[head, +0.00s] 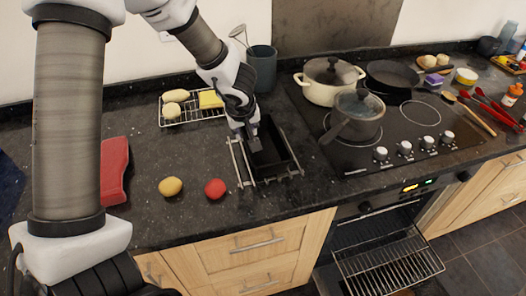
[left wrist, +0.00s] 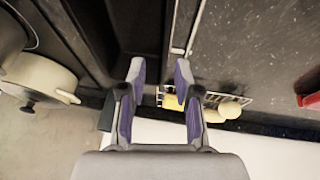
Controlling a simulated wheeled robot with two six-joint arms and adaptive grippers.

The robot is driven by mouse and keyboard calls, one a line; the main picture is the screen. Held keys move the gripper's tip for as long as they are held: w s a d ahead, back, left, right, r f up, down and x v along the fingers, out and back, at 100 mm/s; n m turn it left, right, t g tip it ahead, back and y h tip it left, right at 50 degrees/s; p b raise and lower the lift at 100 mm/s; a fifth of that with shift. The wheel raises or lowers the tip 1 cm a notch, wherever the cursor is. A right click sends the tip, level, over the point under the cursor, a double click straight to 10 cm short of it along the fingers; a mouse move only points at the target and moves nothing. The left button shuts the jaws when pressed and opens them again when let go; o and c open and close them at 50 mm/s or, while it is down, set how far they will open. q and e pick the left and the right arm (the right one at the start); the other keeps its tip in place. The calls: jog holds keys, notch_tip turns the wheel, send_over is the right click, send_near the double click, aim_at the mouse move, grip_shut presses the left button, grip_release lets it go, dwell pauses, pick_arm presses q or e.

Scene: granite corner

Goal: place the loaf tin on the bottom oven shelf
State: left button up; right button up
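The loaf tin (head: 284,158) is a dark, long, open tin on the counter, standing within a metal wire rack (head: 239,172). In the left wrist view the dark tin (left wrist: 138,28) lies just past the fingertips. My left gripper (head: 254,146) points down at the tin's left side. In the left wrist view its two fingers (left wrist: 160,72) are apart with no clear hold on anything. Whether a finger touches the tin is unclear. The oven (head: 370,228) is open below the counter, and a wire oven shelf (head: 392,268) sticks out of it. My right gripper is out of view.
A cooling rack (head: 190,117) with bread and yellow items stands behind. A yellow ball-like item (head: 170,187), a red one (head: 215,189) and a red object (head: 114,170) lie to the left. A cream pot (head: 328,82) and a saucepan (head: 356,118) stand on the hob.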

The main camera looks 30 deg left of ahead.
pick_arm(q)
jog(key=x, duration=0.2)
jog(key=b+x, duration=0.1)
jog(key=x, duration=0.1)
jog(key=b+x, duration=0.1)
jog(key=x, duration=0.1)
jog(key=shift+s+f, duration=0.1)
jog(key=shift+s, duration=0.2)
jog(key=shift+w+a+f, duration=0.15)
jog(key=shift+w+f, duration=0.05)
jog(key=shift+f, duration=0.15)
jog(key=shift+r, duration=0.1)
grip_shut()
notch_tip(320, 180, up, 4)
jog(key=shift+f+p, duration=0.15)
jog(key=shift+p, duration=0.95)
jog(key=s+d+b, duration=0.1)
jog(key=s, duration=0.1)
jog(key=s+d+b, duration=0.1)
jog(key=s+d, duration=0.1)
jog(key=shift+s+f, duration=0.1)
jog(key=s+d+r+b, duration=0.1)
jog(key=s+d+b, duration=0.1)
jog(key=s+d, duration=0.4)
jog(key=s, duration=0.3)
jog(key=shift+d+r, duration=0.2)
